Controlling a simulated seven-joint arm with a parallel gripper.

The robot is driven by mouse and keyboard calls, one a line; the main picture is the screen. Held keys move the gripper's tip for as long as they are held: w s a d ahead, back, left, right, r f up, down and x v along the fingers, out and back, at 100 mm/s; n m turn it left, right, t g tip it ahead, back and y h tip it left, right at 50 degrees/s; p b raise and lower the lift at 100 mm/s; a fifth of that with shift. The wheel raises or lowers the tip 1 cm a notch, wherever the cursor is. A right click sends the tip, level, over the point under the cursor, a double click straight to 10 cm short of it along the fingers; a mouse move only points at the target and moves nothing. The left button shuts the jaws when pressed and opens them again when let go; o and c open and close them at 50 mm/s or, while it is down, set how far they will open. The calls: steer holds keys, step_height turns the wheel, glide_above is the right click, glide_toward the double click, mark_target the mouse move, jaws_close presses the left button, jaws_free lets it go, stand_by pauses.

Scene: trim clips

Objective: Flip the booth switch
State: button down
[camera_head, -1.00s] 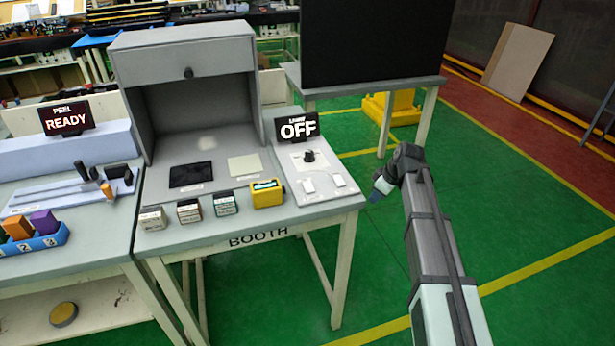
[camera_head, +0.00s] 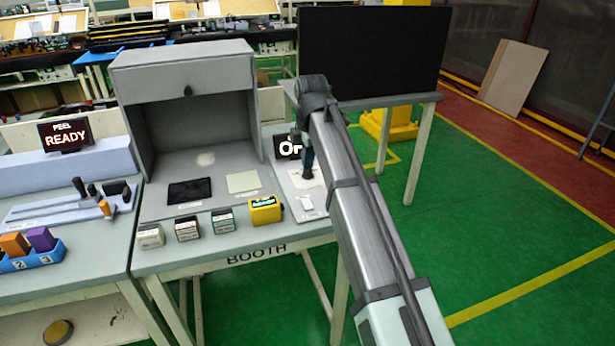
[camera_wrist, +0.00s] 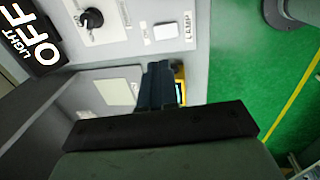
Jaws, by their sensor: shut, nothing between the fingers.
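The control panel (camera_head: 292,184) is a pale plate at the right end of the booth bench. In the wrist view it carries a black rotary knob (camera_wrist: 92,18) and a white switch (camera_wrist: 166,31) beside a LAMP label. One white switch (camera_head: 307,204) shows in the head view; my arm hides the rest. The light sign (camera_wrist: 30,38) reads OFF. My gripper (camera_head: 308,175) is shut and empty, pointing down over the panel. In the wrist view the closed fingertips (camera_wrist: 161,66) appear just below the LAMP switch; contact cannot be told.
A yellow device (camera_head: 265,210) and several small boxes (camera_head: 187,229) line the bench front. The grey booth hood (camera_head: 185,75) stands behind left. A dark screen (camera_head: 370,50) on a table is behind right. Green floor is open at right.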

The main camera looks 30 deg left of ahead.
mark_target(306, 200)
steer(key=f, duration=0.4)
steer(key=w+f, duration=0.1)
steer(key=f, duration=0.3)
steer(key=a+f, duration=0.1)
steer(key=f, duration=0.4)
steer(key=shift+w+a, duration=0.1)
steer(key=shift+w, duration=0.05)
steer(key=shift+f, duration=0.1)
